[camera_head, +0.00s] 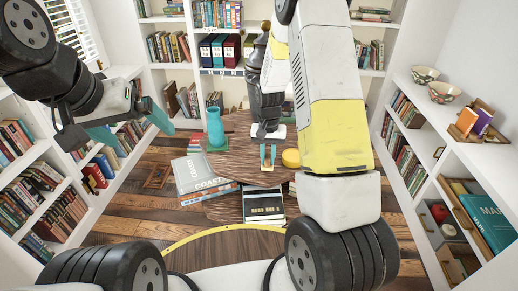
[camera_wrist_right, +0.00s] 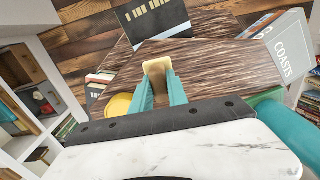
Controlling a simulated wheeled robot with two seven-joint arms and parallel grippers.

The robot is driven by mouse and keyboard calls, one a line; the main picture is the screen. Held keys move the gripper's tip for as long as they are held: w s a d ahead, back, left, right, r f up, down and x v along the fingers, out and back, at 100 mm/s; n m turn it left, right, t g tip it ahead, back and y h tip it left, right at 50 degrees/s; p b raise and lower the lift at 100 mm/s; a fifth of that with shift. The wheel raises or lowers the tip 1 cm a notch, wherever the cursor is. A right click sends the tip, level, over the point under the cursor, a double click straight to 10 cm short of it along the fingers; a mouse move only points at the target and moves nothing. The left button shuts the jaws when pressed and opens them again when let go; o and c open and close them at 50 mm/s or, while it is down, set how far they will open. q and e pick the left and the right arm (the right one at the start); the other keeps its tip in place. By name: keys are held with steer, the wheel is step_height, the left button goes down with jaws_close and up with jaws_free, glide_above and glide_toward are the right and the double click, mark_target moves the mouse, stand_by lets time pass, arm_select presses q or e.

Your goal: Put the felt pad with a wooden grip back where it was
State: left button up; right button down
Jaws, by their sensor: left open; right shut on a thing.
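My right gripper (camera_head: 268,155) points down over the brown wooden tabletop (camera_head: 236,165), with its teal fingers shut on a small pale, wood-coloured piece. In the right wrist view this piece (camera_wrist_right: 157,67) shows between the fingertips (camera_wrist_right: 157,85); I take it as the felt pad with a wooden grip. Its felt part cannot be made out, nor whether it touches the table. My left gripper (camera_head: 130,125) is open and empty, high at the left, away from the table.
A yellow round thing (camera_head: 291,158) is right of my right gripper. Large books (camera_head: 205,174) and a dark book (camera_head: 263,204) lie by the table's near edge. Bookshelves (camera_head: 418,135) line the walls.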

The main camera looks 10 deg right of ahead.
mark_target(267, 163)
steer(key=shift+w+f, duration=0.25)
steer(key=shift+w, duration=0.3)
steer(key=shift+f, duration=1.55)
steer(key=c, duration=1.3)
jaws_free()
steer(key=shift+f, duration=0.15)
